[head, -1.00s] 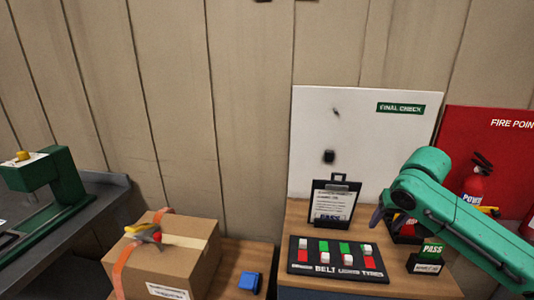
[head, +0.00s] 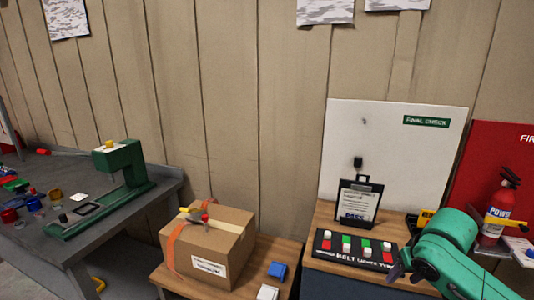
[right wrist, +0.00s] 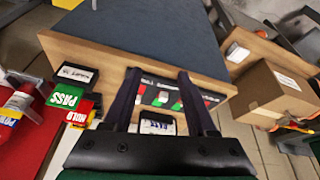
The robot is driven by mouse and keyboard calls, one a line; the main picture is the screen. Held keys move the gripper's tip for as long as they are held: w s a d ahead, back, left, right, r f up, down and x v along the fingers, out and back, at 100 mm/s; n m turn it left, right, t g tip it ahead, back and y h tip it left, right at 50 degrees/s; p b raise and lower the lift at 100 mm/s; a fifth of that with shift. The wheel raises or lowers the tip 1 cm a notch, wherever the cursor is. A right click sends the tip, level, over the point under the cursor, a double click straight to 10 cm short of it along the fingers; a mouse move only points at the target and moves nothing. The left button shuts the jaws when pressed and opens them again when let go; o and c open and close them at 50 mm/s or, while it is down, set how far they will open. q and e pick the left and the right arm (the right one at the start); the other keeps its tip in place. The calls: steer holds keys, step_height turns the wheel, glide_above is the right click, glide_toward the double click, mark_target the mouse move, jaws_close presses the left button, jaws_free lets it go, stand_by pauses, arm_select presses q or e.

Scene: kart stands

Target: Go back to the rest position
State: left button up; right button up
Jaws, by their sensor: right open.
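My right arm (head: 452,240) is green and comes in at the lower right of the head view. My right gripper (head: 397,272) shows there as dark fingertips beside the right end of the switch panel (head: 322,255). In the right wrist view my right gripper (right wrist: 158,76) is open and empty, its two dark fingers apart. Between them the switch panel (right wrist: 150,87) and the clipboard's PASS sheet (right wrist: 157,127) show beyond. The clipboard (head: 359,203) stands upright behind the panel in the head view. My left gripper is out of view.
A white FINAL CHECK board (head: 395,160) stands behind the wooden bench. A fire extinguisher (head: 496,215) is at the right. A PASS block (right wrist: 66,97) shows in the wrist view.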

steer(key=s+a+f+n+y, duration=0.2)
steer(key=s+a+f+n, duration=0.2)
steer(key=s+a+f, duration=0.7)
steer(key=s+d+f+m+h, duration=0.1)
steer(key=s+d+f, duration=0.1)
steer(key=s+f, duration=0.55)
step_height(320, 180, down, 21)
steer(key=s+g, duration=0.2)
steer(key=s, duration=0.1)
steer(key=s+d+f+g, duration=0.1)
steer(key=s+d+f, duration=0.1)
steer(key=s+f, duration=1.2)
steer(key=s, duration=0.2)
steer(key=shift+s+d+f, duration=0.3)
steer(key=shift+s, duration=0.05)
